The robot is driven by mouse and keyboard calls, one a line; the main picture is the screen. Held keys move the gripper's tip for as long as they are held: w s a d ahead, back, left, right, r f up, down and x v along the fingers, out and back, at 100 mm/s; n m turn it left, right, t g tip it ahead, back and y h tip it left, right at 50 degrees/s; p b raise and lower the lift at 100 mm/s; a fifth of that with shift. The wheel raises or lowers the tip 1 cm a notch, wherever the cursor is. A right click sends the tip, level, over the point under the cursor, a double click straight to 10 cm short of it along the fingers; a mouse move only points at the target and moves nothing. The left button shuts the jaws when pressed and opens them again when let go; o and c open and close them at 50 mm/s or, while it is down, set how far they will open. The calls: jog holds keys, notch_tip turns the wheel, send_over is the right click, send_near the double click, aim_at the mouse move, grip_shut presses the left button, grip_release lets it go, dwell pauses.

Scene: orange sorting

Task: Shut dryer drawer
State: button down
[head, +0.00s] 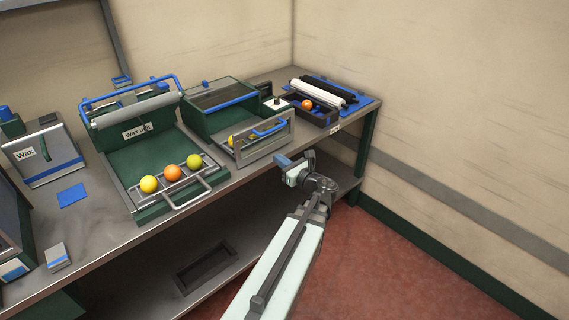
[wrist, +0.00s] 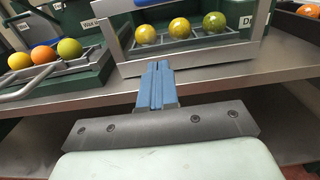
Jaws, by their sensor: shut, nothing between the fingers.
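The dryer (head: 215,98) is a green box with a dark lid on the bench, and its drawer (head: 265,147) stands pulled out toward the bench's front edge. The drawer has a grey front frame and a blue handle (head: 270,129). In the wrist view the drawer (wrist: 190,57) is straight ahead, with three yellow-green fruits (wrist: 180,28) in a row in it. My gripper (head: 283,161) is just in front of and below the drawer front, apart from it. Its blue fingers (wrist: 158,82) are shut and empty.
The wax unit (head: 150,160) stands left of the dryer, with two yellowish fruits and one orange (head: 172,173) on its front rack. A tray with white and black rollers (head: 318,92) and an orange (head: 307,104) is to the right. A lower shelf (head: 240,255) runs under the bench.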

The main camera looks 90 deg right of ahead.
aim_at(257, 144)
jog(key=x, duration=1)
jog(key=shift+d, duration=0.1)
jog(key=x, duration=1.8)
jog(key=shift+w+d+f, duration=0.1)
jog(key=shift+w+d, duration=0.15)
jog(key=shift+x, duration=0.8)
jog(key=shift+w+d, duration=0.1)
jog(key=shift+w, duration=0.05)
jog(key=v, duration=1.5)
